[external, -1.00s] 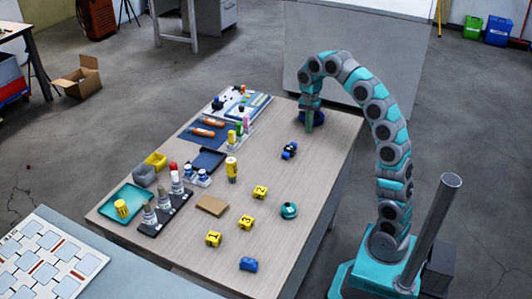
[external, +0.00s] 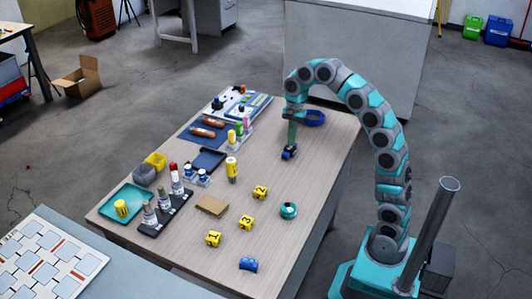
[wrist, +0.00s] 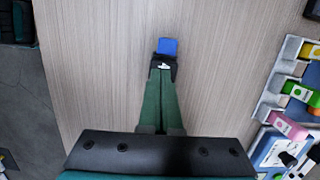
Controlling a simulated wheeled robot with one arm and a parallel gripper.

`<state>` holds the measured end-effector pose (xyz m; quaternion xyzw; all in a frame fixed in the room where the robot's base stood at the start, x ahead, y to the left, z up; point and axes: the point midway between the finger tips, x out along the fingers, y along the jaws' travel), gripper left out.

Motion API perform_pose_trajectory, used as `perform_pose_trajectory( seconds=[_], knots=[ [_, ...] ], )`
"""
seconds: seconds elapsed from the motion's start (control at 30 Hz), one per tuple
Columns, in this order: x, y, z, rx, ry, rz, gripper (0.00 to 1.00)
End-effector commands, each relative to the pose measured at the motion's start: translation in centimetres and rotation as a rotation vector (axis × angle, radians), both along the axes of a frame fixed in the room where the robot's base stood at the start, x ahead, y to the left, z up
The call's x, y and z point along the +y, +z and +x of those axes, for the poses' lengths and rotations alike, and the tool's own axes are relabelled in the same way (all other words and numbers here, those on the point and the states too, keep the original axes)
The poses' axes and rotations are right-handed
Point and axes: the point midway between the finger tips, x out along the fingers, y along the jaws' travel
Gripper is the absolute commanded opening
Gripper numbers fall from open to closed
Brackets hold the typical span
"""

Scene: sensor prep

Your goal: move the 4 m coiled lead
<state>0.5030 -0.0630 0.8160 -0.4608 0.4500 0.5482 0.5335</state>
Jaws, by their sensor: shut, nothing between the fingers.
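My gripper (external: 290,146) is shut and empty, pointing down just in front and to the left of the coil. Its tips are at a small blue and black piece (external: 289,154) and partly cover it. In the wrist view, the shut green fingers (wrist: 161,75) end at this piece, whose blue end (wrist: 167,47) sticks out beyond them. I cannot tell whether they touch it.
Bottles, a teal tray (external: 108,209) and blue mats fill the left side. The right strip is mostly clear.

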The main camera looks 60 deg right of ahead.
Motion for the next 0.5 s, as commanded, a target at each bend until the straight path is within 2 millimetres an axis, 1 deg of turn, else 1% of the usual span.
perform_pose_trajectory(
  seconds=[0.03,0.07,0.2,0.5],
  knots=[
    [0.8,0.1,-0.1,0.0,0.001,-0.002,0.0],
    [0.9,-0.1,0.0,0.0,0.0,-0.001,0.0],
    [0.7,-1.1,-0.1,0.003,-0.001,0.0,0.0],
    [0.7,-1.9,0.0,0.004,-0.001,0.0,0.0]
  ],
)
